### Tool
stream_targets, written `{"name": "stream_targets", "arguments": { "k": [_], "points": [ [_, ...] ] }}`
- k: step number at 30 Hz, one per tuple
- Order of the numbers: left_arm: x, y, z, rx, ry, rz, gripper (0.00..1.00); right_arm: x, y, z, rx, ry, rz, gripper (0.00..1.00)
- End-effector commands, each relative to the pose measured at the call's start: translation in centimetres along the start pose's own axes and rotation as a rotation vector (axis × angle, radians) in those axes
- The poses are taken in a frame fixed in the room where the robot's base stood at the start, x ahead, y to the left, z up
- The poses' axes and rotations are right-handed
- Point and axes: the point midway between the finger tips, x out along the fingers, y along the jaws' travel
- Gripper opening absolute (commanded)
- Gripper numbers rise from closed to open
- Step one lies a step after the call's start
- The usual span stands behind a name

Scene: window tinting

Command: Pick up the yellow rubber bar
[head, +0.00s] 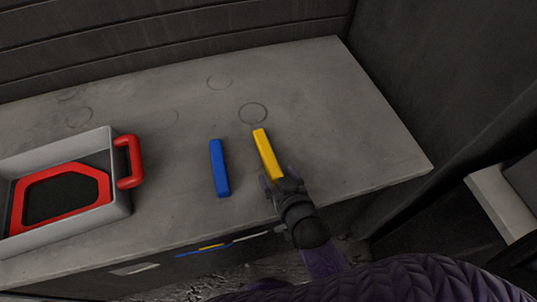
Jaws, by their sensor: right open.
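The yellow rubber bar (265,151) lies on the grey bench top, right of a blue bar, pointing from the back toward the front edge. My right gripper (270,181) is at the near end of the yellow bar and is open. Its fingers overlap the bar's near end in the picture; I cannot tell whether they touch it. My left gripper does not show.
A blue bar (219,168) lies just left of the yellow one. A grey tray (122,207) with a red handle (130,161) and a red-framed dark piece (20,205) stands at the left. The bench (350,120) is clear at the right and back.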

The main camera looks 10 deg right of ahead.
Motion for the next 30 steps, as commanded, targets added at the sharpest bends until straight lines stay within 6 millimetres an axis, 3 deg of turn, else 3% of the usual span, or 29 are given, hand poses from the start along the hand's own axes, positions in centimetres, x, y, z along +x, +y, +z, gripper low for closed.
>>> {"name": "stream_targets", "arguments": {
  "k": [4, 11, 23, 30],
  "points": [
    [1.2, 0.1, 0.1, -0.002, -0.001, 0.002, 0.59, 2.4, 0.0, 0.3, 0.000, -0.001, 0.000, 0.85],
    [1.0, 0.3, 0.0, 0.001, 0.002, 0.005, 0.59, 2.6, 0.0, 0.1, 0.000, -0.002, 0.000, 0.85],
    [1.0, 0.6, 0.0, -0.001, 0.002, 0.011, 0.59, 2.6, 0.0, 0.1, 0.000, -0.001, 0.000, 0.03],
    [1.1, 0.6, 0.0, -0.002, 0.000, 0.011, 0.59, 2.6, 0.0, 0.1, 0.000, -0.001, 0.000, 0.00]
  ]
}}
